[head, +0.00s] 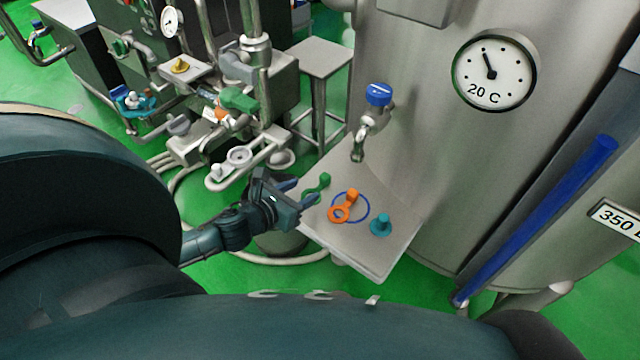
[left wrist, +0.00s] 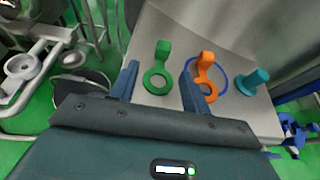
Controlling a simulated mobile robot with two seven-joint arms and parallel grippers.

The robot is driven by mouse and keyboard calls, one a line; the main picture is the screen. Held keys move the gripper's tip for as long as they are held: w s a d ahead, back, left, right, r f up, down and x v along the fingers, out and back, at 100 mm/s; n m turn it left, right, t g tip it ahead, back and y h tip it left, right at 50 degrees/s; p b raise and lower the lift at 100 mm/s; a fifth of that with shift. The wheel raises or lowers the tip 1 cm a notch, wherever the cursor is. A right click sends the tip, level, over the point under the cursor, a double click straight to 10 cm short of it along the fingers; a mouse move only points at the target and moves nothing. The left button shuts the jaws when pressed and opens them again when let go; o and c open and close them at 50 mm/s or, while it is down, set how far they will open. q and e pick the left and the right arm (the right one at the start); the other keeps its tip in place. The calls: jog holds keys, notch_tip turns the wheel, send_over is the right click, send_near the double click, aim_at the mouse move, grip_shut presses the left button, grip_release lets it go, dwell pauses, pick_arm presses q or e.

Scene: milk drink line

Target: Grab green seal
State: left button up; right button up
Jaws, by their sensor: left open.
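The green seal (head: 322,183) is a ring with an upright tab, lying on the left part of a grey shelf (head: 375,258) fixed to the tank. My left gripper (head: 303,192) is open and just left of the seal in the head view, covering a little of its edge. In the left wrist view, the green seal (left wrist: 158,78) lies between and beyond the two open fingertips (left wrist: 159,82); I cannot tell whether either finger touches it. My right gripper is not in view.
An orange seal (head: 341,213) and a blue ring (head: 366,207) lie close to the right of the green seal. A teal plug (head: 381,224) stands farther right on the shelf. A blue-topped tap (head: 378,95) hangs above the shelf's back, on the tank (head: 440,150).

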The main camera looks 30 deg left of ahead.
aim_at(322, 180)
pick_arm(q)
jog(key=shift+d+r+p+x, duration=0.1)
jog(key=shift+p+x, duration=0.05)
jog(key=shift+x, duration=1.6)
jog(key=shift+d+r+p+x, duration=0.1)
jog(key=shift+p+x, duration=0.05)
jog(key=shift+x, duration=1.65)
grip_shut()
